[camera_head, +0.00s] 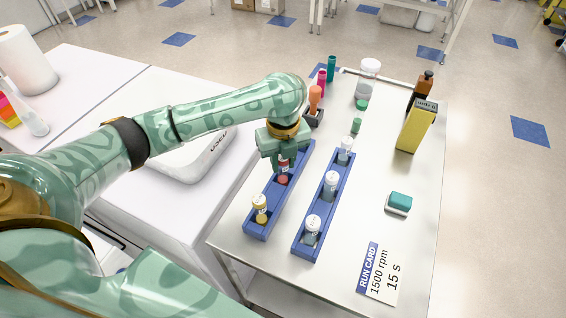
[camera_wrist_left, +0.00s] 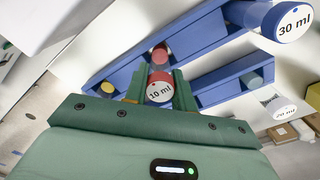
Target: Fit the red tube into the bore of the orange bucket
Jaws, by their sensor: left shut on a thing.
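The red tube (camera_head: 284,167) is between the fingers of my left gripper (camera_head: 282,158). Its round white and red end reads "10 ml" in the left wrist view (camera_wrist_left: 160,92). My left gripper is shut on it, above the far half of the left blue rack (camera_head: 252,229). I cannot tell whether the tube's lower end is in the rack or just above it. No orange bucket with a visible bore can be made out for sure. A rounded orange thing (camera_head: 315,96) stands by a dark block behind the gripper. My right gripper is not in view.
A yellow tube (camera_head: 260,205) stands in the near end of the left rack. The right blue rack (camera_head: 302,247) holds several tubes. A yellow box (camera_head: 416,128), a teal block (camera_head: 399,202) and a run card (camera_head: 379,275) lie to the right. A white device (camera_head: 190,165) is left.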

